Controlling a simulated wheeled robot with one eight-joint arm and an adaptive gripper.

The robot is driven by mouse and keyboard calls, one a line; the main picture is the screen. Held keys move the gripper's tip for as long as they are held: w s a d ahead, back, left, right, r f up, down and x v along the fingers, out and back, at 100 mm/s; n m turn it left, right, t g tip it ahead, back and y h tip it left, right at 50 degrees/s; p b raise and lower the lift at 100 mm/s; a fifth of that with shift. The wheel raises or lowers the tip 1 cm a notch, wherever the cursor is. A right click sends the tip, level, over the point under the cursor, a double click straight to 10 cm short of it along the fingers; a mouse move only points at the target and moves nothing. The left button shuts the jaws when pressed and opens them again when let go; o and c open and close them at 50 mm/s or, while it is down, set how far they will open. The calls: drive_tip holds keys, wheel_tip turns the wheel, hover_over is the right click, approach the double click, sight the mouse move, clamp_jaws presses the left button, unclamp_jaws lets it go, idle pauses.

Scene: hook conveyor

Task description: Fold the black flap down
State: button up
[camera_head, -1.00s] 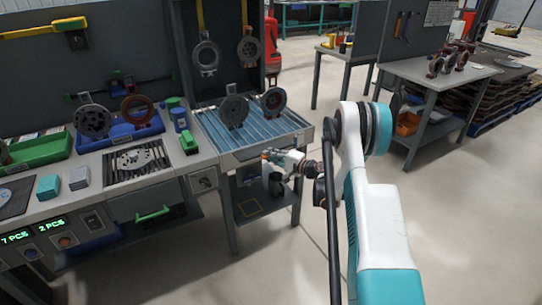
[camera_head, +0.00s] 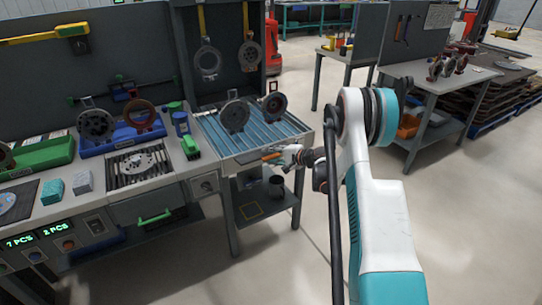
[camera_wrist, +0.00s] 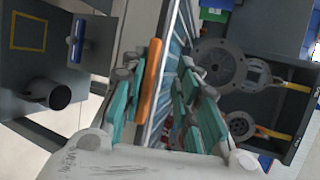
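The blue roller conveyor (camera_head: 245,133) stands at the end of the workbench, with a grey front edge. An orange bar (camera_head: 271,156) shows at that edge, just left of my gripper (camera_head: 292,153). In the wrist view my gripper (camera_wrist: 158,66) has its teal fingers spread. The orange bar (camera_wrist: 151,80) lies between them, nearer the left finger; I cannot tell whether it touches. The right finger stands apart from it. The conveyor also shows as a narrow strip (camera_wrist: 170,50) beyond the fingers. I cannot clearly make out the black flap or its angle.
Two round metal parts on hooks, one grey (camera_head: 234,113) and one dark (camera_head: 274,104), stand over the conveyor. A lower shelf (camera_head: 262,205) with a dark cup (camera_head: 276,184) lies below. Open floor (camera_head: 300,270) is to the right, before a second table (camera_head: 430,72).

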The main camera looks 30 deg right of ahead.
drive_tip(key=v, duration=1.2)
drive_tip(key=shift+f, duration=0.1)
